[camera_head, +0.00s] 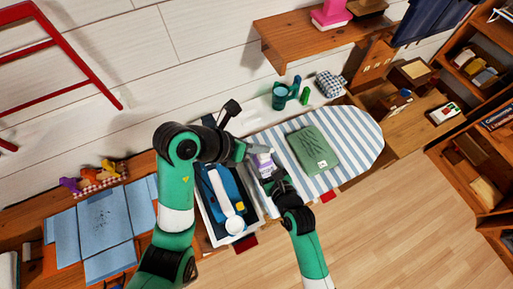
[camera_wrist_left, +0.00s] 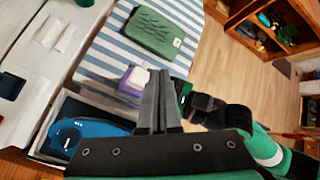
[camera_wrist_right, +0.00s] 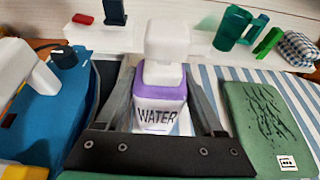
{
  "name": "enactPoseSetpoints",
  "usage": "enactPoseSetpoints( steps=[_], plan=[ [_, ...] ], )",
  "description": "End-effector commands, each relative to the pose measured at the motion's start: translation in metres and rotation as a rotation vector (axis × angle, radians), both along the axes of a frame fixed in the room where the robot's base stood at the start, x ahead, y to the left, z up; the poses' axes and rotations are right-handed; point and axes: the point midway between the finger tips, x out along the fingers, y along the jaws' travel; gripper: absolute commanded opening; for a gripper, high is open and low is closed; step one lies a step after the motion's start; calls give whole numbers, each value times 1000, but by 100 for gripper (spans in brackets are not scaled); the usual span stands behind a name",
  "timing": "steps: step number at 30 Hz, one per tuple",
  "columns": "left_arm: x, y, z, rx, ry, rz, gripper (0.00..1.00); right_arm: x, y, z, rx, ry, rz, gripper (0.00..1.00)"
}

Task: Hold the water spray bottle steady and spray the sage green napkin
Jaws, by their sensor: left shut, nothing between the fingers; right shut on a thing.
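The water spray bottle (camera_head: 265,163) is white with a purple band and reads "WATER" in the right wrist view (camera_wrist_right: 158,112). It stands upright in that view at the left end of the striped ironing board. My right gripper (camera_head: 270,175) is shut around its body. My left gripper (camera_head: 243,150) is shut and empty, close beside the bottle top; its fingers (camera_wrist_left: 160,75) show near the white spray head in the left wrist view. The sage green napkin (camera_head: 313,150) lies folded on the board, right of the bottle, with dark leaf marks and a white label.
The blue and white iron (camera_head: 228,195) lies in a tray left of the bottle. A teal mug (camera_head: 280,95) and a checked cloth (camera_head: 329,84) sit behind the striped board (camera_head: 360,140). Blue cloths (camera_head: 103,222) lie at the left. Board space right of the napkin is clear.

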Motion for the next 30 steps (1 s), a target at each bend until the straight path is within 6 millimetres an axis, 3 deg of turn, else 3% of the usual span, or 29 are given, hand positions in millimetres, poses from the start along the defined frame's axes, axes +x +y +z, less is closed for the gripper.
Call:
enactPoseSetpoints(
  steps=[11, 21, 27, 30],
  plan=[
    [-15, 4, 12, -361, 712, 768, 0, 0, 0, 0, 0, -1, 0, 0],
    [-25, 21, 30, -653, 1328, 1485, 0, 0, 0, 0, 0, -1, 0, 0],
    [-27, 39, 46, -791, 1567, 1787, 0, 0, 0, 0, 0, -1, 0, 0],
    [-20, 63, 62, -864, 1559, 1803, 0, 0, 0, 0, 0, 0, 0, 0]
  ],
)
